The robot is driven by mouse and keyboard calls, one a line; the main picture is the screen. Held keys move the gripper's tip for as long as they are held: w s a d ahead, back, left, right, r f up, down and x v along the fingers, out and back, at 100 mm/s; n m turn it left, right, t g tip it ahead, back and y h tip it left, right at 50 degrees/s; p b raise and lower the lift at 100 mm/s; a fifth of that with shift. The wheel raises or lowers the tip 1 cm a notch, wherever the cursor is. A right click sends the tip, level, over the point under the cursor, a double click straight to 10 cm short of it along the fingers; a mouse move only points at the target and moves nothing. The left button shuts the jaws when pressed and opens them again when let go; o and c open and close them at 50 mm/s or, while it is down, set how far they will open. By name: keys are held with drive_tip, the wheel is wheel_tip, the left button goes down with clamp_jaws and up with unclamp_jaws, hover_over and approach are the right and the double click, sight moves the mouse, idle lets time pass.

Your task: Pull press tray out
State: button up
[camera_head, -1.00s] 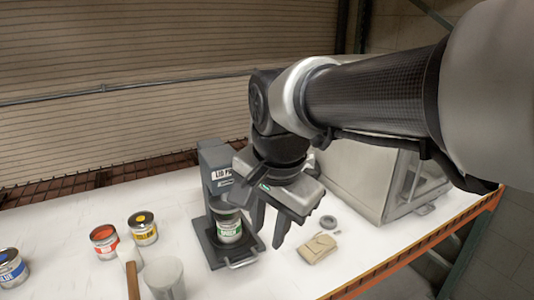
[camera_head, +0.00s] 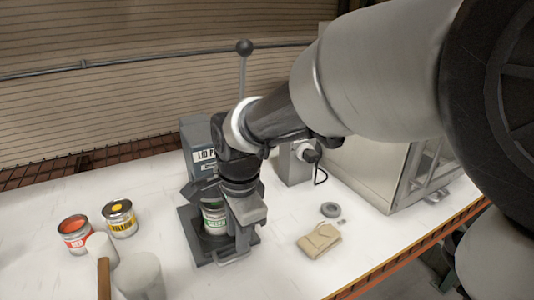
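The grey lid press (camera_head: 197,140) stands on the white bench, with part of its label hidden by my arm. Its dark press tray (camera_head: 192,240) lies at its foot and has a light metal handle (camera_head: 233,261) at the front edge. A can with a green label (camera_head: 214,218) stands on the tray, partly covered by my gripper. My gripper (camera_head: 243,243) points down at the right front of the can, close above the tray and behind the handle. The fingers overlap in this view, so their gap and any contact with the tray are hidden.
A red can (camera_head: 75,236) and a yellow can (camera_head: 120,220) stand to the left. A mallet (camera_head: 104,275) and a pale cup (camera_head: 140,276) are at front left. A tan pouch (camera_head: 319,240) and grey ring (camera_head: 330,210) lie to the right, before a cabinet (camera_head: 375,165).

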sight(237, 257)
drive_tip(key=f, duration=0.4)
drive_tip(key=w+f+b, duration=0.1)
drive_tip(key=f, duration=0.2)
drive_tip(key=shift+a, duration=0.3)
clamp_jaws()
